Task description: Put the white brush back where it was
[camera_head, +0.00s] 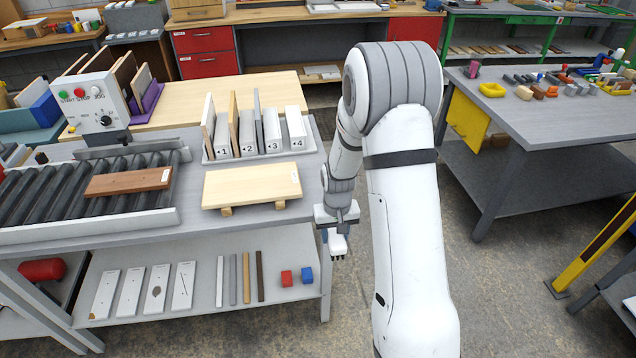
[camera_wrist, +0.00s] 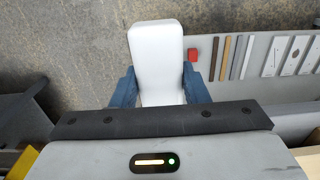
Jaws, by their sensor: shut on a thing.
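My gripper (camera_head: 337,222) is shut on the white brush (camera_head: 338,242), just off the right edge of the grey workbench. In the head view the brush hangs below the jaws with dark bristle tips pointing down. In the wrist view the brush's smooth white body (camera_wrist: 156,50) sits between the two blue fingers (camera_wrist: 157,90), with the floor behind it. The bristles are hidden in that view. The place where the brush was before cannot be told from these frames.
The workbench holds a roller conveyor with a brown board (camera_head: 128,181), a light board (camera_head: 252,186) on supports, and a numbered rack (camera_head: 262,152). Its lower shelf (camera_head: 212,299) carries plates, strips and small blocks. Another grey table (camera_head: 560,120) with many small items stands right. Floor between is clear.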

